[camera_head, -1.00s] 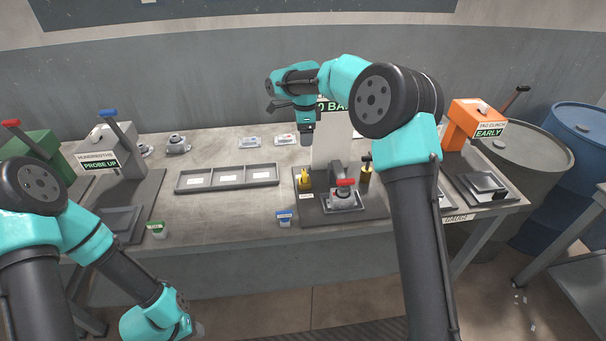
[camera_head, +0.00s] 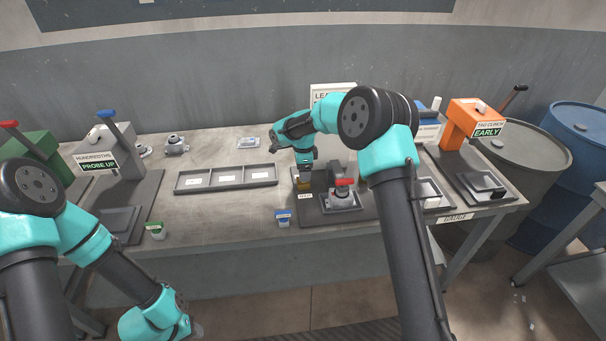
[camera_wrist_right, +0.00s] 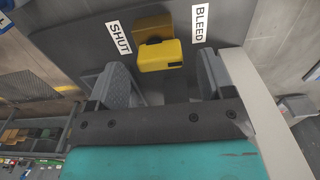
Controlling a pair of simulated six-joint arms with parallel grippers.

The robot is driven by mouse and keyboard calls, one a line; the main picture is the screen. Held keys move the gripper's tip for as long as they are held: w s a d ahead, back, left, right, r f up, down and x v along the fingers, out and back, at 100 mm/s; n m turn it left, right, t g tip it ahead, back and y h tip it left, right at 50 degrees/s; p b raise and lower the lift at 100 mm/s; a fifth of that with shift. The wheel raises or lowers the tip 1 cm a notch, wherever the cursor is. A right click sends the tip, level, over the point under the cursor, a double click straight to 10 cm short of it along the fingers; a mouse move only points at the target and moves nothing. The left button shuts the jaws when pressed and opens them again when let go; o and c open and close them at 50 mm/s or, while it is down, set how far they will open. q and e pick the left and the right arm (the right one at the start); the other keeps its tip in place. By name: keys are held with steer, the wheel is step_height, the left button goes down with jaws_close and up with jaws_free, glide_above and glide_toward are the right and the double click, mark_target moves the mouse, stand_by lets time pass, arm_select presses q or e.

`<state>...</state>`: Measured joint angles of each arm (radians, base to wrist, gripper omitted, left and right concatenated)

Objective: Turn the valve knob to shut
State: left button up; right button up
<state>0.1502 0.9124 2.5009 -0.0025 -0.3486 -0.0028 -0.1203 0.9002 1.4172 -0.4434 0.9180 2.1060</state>
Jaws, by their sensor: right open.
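The yellow valve knob (camera_wrist_right: 160,54) shows in the right wrist view, ahead of my open right gripper (camera_wrist_right: 157,80), roughly between its two grey fingers. I cannot tell whether a finger touches it. A SHUT label (camera_wrist_right: 119,38) is to its left and a BLEED label (camera_wrist_right: 198,22) to its right. In the head view my right gripper (camera_head: 304,178) points down over the left part of the dark fixture plate (camera_head: 312,217) and mostly hides the knob. My left arm is at the lower left; its gripper's fingers do not show.
A grey casting with a red-tipped handle (camera_head: 343,195) stands on the plate just right of the right gripper. A three-part tray (camera_head: 228,186) lies to the left. A small blue-white tub (camera_head: 283,217) sits in front. An orange press (camera_head: 474,118) stands at the right.

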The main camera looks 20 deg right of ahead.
steer(key=shift+f, duration=1.15)
steer(key=c, duration=0.9)
